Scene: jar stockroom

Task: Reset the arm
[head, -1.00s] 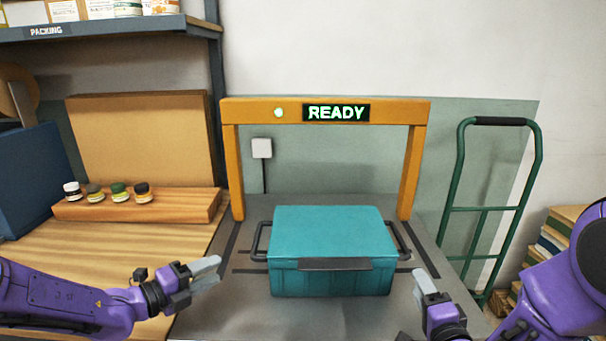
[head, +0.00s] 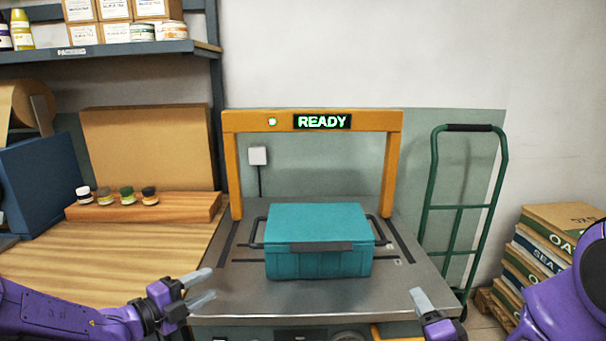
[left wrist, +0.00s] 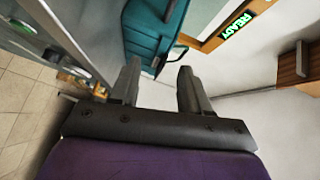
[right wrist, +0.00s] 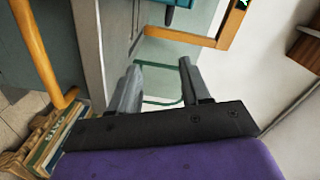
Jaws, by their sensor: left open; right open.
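My left gripper (head: 204,288) is open and empty in the head view, to the left of a closed teal case and apart from it. Its spread fingers also show in the left wrist view (left wrist: 158,85). My right gripper (head: 424,304) is at the lower right of the head view, apart from the case; its open, empty fingers show in the right wrist view (right wrist: 160,85). The teal case (head: 318,225) sits upright on the grey counter, in front of an orange arch (head: 230,170) whose display reads READY.
A wooden rack (head: 190,207) with several small jars stands on the wooden bench at left. A loaded shelf (head: 110,52) hangs above it. The counter's front strip is clear.

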